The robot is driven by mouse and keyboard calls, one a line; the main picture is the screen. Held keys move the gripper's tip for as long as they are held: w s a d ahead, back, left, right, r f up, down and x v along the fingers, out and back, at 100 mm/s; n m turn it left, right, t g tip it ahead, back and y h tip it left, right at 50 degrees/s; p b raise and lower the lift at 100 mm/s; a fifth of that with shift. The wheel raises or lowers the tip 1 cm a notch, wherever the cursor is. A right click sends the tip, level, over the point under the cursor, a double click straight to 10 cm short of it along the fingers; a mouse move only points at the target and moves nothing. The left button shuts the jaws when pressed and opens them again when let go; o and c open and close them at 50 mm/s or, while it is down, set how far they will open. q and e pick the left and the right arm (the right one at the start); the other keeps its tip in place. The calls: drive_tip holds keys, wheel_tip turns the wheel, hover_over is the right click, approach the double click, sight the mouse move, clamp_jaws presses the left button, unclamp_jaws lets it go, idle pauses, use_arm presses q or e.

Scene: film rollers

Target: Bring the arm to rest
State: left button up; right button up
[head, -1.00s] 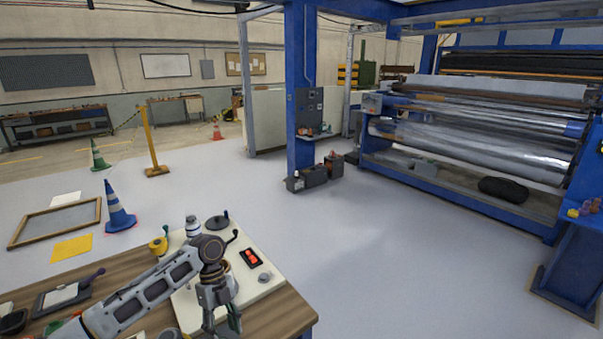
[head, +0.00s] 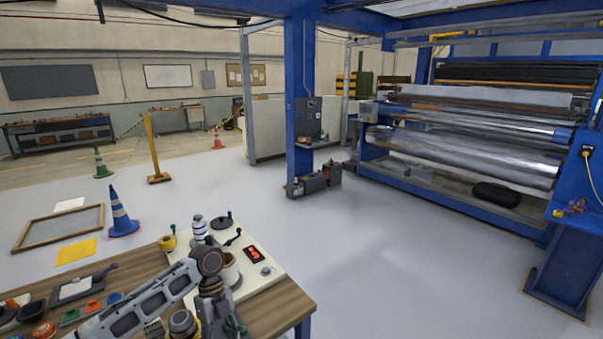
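My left arm (head: 150,302) reaches in from the bottom left over the wooden workbench (head: 285,310). Its dark wrist joint (head: 207,262) is bent, with the hand pointing down. My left gripper (head: 222,326) is low at the bottom edge of the head view, in front of the cream panel (head: 262,277). Its fingers are partly cut off and dark, so their opening is unclear. I see nothing clearly held. My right gripper is not in view.
Coloured parts (head: 92,307) and a clipboard (head: 80,287) lie at left. A blue cone (head: 121,216) stands on the floor. The roller machine (head: 465,150) is at right.

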use_arm(q)
drive_tip(key=s+d+f+n+t+h, duration=0.1)
drive_tip(key=s+d+f+n+t, duration=0.15)
drive_tip(key=s+d+n, duration=0.3)
drive_tip(key=s+d+f+n+t+h, duration=0.1)
drive_tip(key=s+d+f+n+t, duration=0.1)
drive_tip(key=s+d+f+n, duration=0.3)
drive_tip(key=s+a+r+n+t+y, duration=0.1)
drive_tip(key=s+a+n+t+y, duration=0.15)
drive_tip(key=a+n, duration=0.4)
drive_tip(key=s+a+r+n+t+y, duration=0.1)
drive_tip(key=s+a+r+n, duration=0.1)
drive_tip(key=s+a+n, duration=0.35)
wheel_tip(320, 180, down, 33)
drive_tip(key=s+n+g, duration=0.1)
drive_tip(key=s+a+f, duration=0.2)
drive_tip(key=s+f, duration=0.8)
drive_tip(key=s, duration=0.1)
drive_tip(key=s+a+f+g, duration=0.1)
drive_tip(key=s+a+f, duration=0.1)
drive_tip(key=s+f, duration=0.8)
drive_tip(key=shift+s+a+f, duration=0.15)
drive_tip(key=shift+s, duration=0.65)
